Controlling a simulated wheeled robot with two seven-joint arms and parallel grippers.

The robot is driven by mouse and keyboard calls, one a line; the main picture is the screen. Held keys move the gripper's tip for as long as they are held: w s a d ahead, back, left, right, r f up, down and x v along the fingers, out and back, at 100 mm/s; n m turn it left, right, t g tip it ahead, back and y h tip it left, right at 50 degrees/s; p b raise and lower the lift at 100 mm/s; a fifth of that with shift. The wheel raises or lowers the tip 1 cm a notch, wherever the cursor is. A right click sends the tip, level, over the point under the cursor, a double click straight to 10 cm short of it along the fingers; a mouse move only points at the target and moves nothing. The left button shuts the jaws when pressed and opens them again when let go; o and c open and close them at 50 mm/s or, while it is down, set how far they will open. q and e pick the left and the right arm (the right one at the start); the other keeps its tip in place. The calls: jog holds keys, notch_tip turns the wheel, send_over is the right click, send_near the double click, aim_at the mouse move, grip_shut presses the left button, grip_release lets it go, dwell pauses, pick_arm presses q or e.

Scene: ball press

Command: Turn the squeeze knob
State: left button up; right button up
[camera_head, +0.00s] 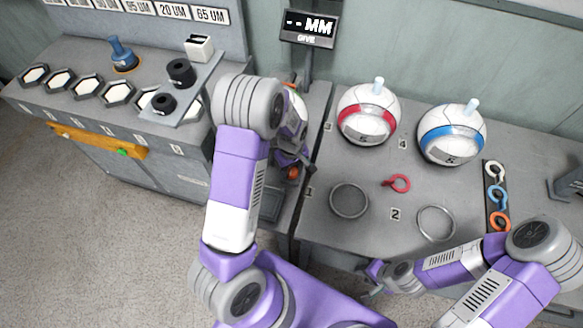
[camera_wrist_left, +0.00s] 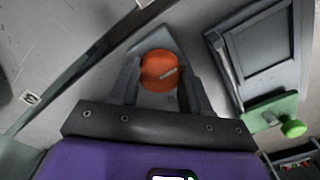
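The orange round knob (camera_wrist_left: 158,70), which I take for the squeeze knob, has a pale mark on its face. It also shows small in the head view (camera_head: 293,173), partly hidden by my left arm. My left gripper (camera_wrist_left: 160,82) has its dark fingers apart, one on each side of the knob in the wrist view. I cannot tell whether they touch it. My right gripper (camera_head: 371,282) is low over the front edge of the right table, away from the knob. It is too small to tell whether it is open.
Two white balls, one with a red band (camera_head: 368,113) and one with a blue band (camera_head: 452,134), stand on the right table. A red ring tool (camera_head: 398,183) lies near two grey rings. A display (camera_head: 308,27) stands behind. A green knob (camera_wrist_left: 293,128) is near a dark panel.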

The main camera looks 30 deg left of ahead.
pick_arm(q)
jog(key=shift+c, duration=1.3)
jog(key=shift+m, duration=0.3)
jog(key=m, duration=0.9)
jog(key=shift+m, duration=2.3)
